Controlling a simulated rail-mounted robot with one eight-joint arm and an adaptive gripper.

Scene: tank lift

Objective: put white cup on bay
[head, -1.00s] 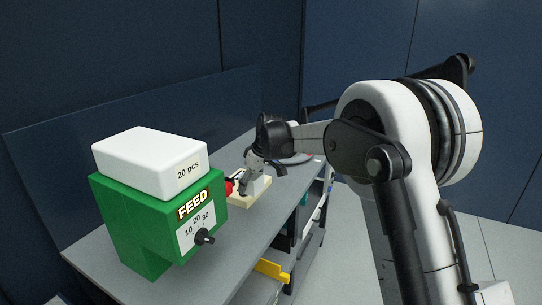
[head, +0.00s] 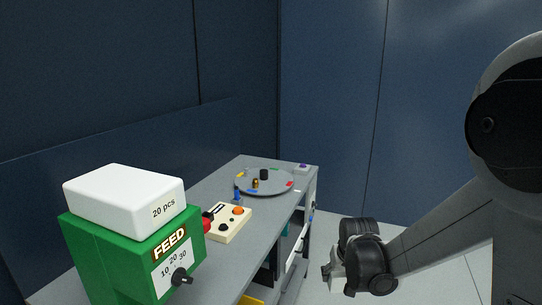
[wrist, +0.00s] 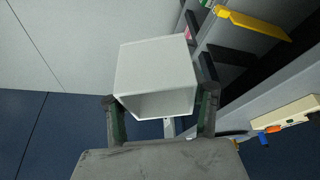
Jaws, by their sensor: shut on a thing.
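In the wrist view my gripper (wrist: 159,98) is shut on the white cup (wrist: 155,75), a square, box-like cup held between the two dark fingers. One of its edges faces the camera, and its inside looks shaded. In the head view my gripper (head: 337,278) is out in front of the bench, to the right of its shelves. The cup is hard to make out there. The bays appear as openings under the bench top, with a yellow lip (wrist: 250,22) and a black lip (wrist: 232,55). The cup is apart from them. Which bay is meant cannot be told.
The floor right of the bench looks clear.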

